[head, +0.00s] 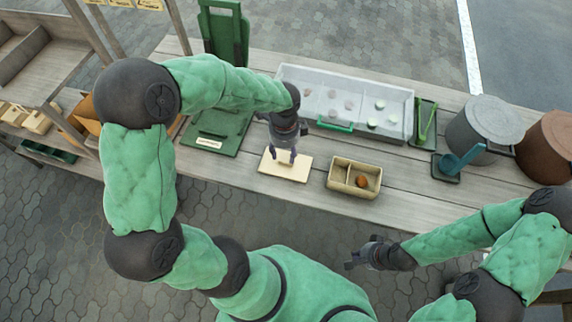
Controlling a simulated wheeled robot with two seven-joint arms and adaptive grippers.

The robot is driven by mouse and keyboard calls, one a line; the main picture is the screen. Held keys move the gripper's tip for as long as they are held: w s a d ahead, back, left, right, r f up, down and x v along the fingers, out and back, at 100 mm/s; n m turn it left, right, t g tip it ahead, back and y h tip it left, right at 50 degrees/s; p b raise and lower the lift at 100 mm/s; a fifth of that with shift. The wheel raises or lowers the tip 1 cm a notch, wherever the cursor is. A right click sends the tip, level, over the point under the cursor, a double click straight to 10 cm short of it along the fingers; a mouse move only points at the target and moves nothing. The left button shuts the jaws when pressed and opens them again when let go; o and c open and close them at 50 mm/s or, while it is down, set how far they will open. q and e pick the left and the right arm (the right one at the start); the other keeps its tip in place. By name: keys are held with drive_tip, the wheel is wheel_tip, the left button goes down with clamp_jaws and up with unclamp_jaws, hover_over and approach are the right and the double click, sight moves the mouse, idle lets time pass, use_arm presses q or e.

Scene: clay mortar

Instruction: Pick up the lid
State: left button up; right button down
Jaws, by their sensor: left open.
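A flat, pale tan rectangular lid (268,167) lies on the wooden table near its front edge. It looks similar in colour to the open two-compartment box (341,187) to its right, which has a small orange-brown item in its right compartment. My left gripper (284,158) points down over the lid with its fingers apart and nothing between them. I cannot tell whether the fingertips touch the lid. My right gripper (358,256) is off the table's front edge, away from the lid, and its fingers are too small to judge.
A grey tray (360,88) with several small round pieces and a green handle stands behind. A green board (220,130) is to the left. On the right are a green utensil tray (423,122), a blue ladle (460,160), a grey lidded pot (485,125) and a brown pot (548,145).

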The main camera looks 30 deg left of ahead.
sight(284, 162)
use_arm(q)
wheel_tip(284, 162, down, 5)
drive_tip(key=b, duration=0.2)
drive_tip(key=shift+s+a+f+b, duration=0.1)
drive_tip(key=shift+b, duration=0.3)
drive_tip(key=c, duration=0.9)
